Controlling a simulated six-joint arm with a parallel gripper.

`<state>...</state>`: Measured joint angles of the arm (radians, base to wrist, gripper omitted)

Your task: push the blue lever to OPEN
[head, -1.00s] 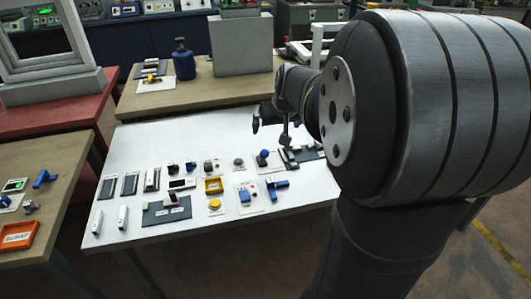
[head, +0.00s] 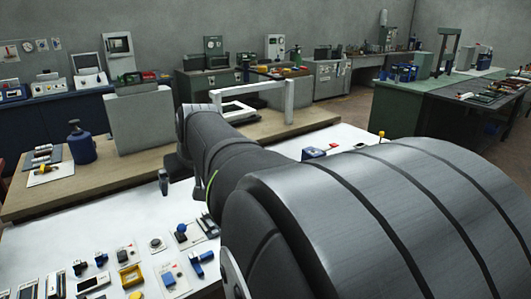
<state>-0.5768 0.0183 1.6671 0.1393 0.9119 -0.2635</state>
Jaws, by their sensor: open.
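A blue lever-like handle (head: 202,257) lies at a slant on the white table, left of my arm. Beside it a blue block (head: 169,279) sits on a white plate, and a blue knob (head: 182,229) stands on another plate. No OPEN label can be read, so I cannot tell which blue part is the named lever. My gripper (head: 164,181) shows only in part, as a dark finger above the far side of the white table, beyond these parts and apart from them. It is open; the rest is hidden behind my arm.
A yellow frame (head: 132,275) and several small switches crowd the near white table (head: 60,240). Behind are a wooden bench (head: 110,172) with a grey box (head: 146,123), a blue bottle (head: 81,145) and a white frame (head: 289,100). A blue-and-red box (head: 314,153) sits beyond my arm.

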